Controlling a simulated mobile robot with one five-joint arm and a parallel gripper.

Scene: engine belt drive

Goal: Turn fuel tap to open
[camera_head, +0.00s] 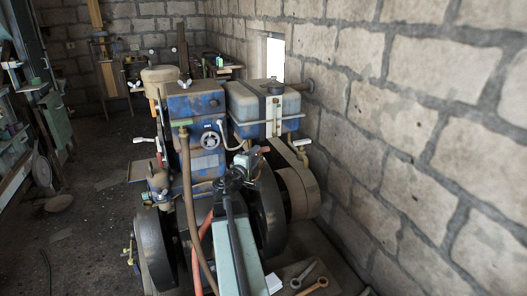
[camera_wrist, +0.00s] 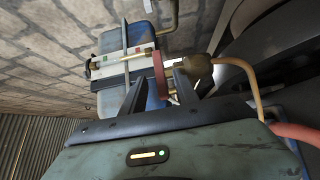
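A red lever (camera_wrist: 159,76), which looks like the fuel tap handle, stands just below the strip. My gripper (camera_wrist: 160,84) is open, with its two dark fingers apart and the lever showing between their tips. I cannot tell whether they touch it. In the head view, the tank (camera_head: 254,104) sits atop the engine, and my gripper (camera_head: 240,168) is just below it. A small red part (camera_head: 265,150) shows near the fingers. The tap body is unclear.
A brown rounded part (camera_wrist: 198,72) and a copper pipe (camera_wrist: 252,85) lie close to the right finger. The blue engine block (camera_head: 200,135), flywheel (camera_head: 155,250) and belt pulley (camera_head: 298,190) surround my arm. A block wall (camera_head: 430,110) stands on the right. Spanners (camera_head: 305,275) lie low.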

